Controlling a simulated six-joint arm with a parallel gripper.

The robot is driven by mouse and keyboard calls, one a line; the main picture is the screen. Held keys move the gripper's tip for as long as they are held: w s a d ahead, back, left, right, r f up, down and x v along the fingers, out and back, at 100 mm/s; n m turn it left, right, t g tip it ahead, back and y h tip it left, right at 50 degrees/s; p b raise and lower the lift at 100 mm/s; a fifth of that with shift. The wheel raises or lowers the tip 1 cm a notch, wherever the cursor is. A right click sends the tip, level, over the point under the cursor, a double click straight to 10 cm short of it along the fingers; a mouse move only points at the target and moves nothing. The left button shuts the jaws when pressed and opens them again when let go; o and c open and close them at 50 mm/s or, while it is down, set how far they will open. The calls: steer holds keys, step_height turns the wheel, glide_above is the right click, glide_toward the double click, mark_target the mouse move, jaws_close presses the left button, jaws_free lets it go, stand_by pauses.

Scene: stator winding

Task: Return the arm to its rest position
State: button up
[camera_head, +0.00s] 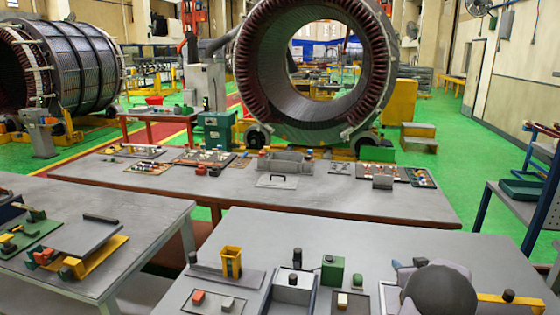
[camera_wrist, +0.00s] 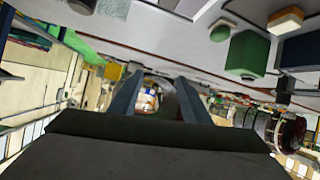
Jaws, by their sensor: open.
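My gripper (camera_wrist: 158,98) shows in the wrist view as two dark fingers standing well apart, with nothing between them. The wrist view is turned over, with the grey tabletop along its upper edge, and the fingers point out across the hall. In the head view my arm's dark rounded part (camera_head: 440,290) is at the lower right, over the right side of the near table (camera_head: 400,238). The fingertips are not clearly visible there.
The near table holds a yellow holder (camera_head: 231,262), a red block (camera_head: 198,297), an open grey box (camera_head: 292,286) and a green block (camera_head: 332,270), which also shows in the wrist view (camera_wrist: 248,54). A large stator ring (camera_head: 245,70) stands behind. The table's back right is clear.

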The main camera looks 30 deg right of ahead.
steer(key=w+a+g, duration=0.1)
steer(key=w+a, duration=0.7)
steer(key=a, duration=0.2)
steer(key=w+a+f+n+g+y, duration=0.1)
steer(key=a+n+g+y, duration=0.15)
steer(key=a, duration=1.45)
steer(key=s+a+f+n+g+y, duration=0.1)
steer(key=s+a+g, duration=0.1)
steer(key=s+a, duration=0.4)
steer(key=s+a+f+n+g+y, duration=0.1)
steer(key=s+a, duration=0.5)
steer(key=a, duration=0.8)
steer(key=s+a+f+n+g+y, duration=0.1)
steer(key=s+a+f+g+y, duration=0.1)
steer(key=s+a, duration=0.5)
steer(key=a+g+y, duration=0.1)
steer(key=a, duration=0.3)
steer(key=shift+f+n, duration=0.25)
steer(key=shift+n, duration=0.1)
steer(key=shift+g, duration=0.25)
